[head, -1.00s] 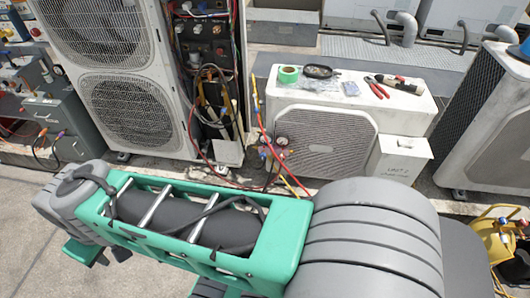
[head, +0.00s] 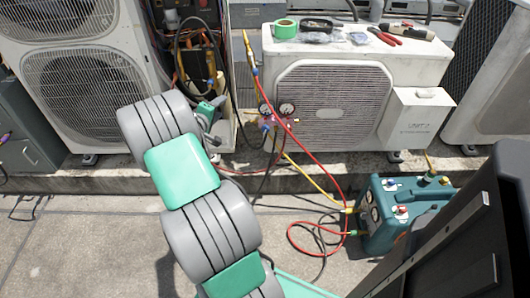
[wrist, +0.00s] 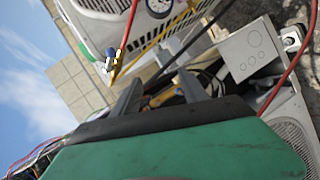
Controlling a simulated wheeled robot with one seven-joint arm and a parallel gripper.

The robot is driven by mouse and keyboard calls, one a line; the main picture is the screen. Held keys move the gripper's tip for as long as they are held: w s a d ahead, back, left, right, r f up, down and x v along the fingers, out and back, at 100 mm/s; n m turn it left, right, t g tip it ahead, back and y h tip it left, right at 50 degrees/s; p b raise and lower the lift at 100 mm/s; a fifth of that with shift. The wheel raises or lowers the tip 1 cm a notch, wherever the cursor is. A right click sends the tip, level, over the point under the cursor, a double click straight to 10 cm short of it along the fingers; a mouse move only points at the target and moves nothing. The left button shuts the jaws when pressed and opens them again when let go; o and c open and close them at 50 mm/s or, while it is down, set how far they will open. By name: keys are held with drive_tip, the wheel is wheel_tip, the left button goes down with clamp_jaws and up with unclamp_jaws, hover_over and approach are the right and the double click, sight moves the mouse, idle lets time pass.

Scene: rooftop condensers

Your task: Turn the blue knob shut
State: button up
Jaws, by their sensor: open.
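The gauge manifold (head: 272,119) hangs by the small condenser's left front edge, with two round gauges and red and yellow hoses. A small blue knob (head: 265,127) seems to sit on its left side, but it is tiny here. In the wrist view, a blue piece (wrist: 110,53) shows at upper left, near a round gauge (wrist: 159,5); I cannot tell for sure that it is the same knob. My gripper (wrist: 160,80) is open, with two dark fingers apart and nothing clearly held. In the head view my arm mostly hides it, left of the manifold.
A teal machine (head: 376,235) with blue and red knobs stands on the paving at right, joined by hoses. The small condenser (head: 330,105) carries tape (head: 285,29) and pliers (head: 385,37). A tall condenser (head: 85,90) stands left. Loose hoses lie on the ground.

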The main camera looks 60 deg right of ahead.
drive_tip(key=s+d+f+n+h+b, duration=0.2)
drive_tip(key=s+d+f+h+b, duration=0.25)
drive_tip(key=f, duration=0.65)
drive_tip(key=n+t+h+b, duration=0.1)
drive_tip(key=n+b, duration=0.3)
drive_tip(key=n, duration=0.4)
approach(265, 131)
drive_tip(key=f+x, duration=0.1)
drive_tip(key=x, duration=0.2)
drive_tip(key=shift+w+d+r, duration=0.1)
drive_tip(key=shift+d+r, duration=0.55)
drive_tip(key=shift+d, duration=0.15)
drive_tip(key=shift+p+x, duration=0.9)
drive_tip(key=shift+x, duration=0.95)
drive_tip(key=shift+b+x, duration=0.3)
drive_tip(key=shift+x, duration=1.05)
drive_tip(key=shift+c, duration=0.2)
clamp_jaws()
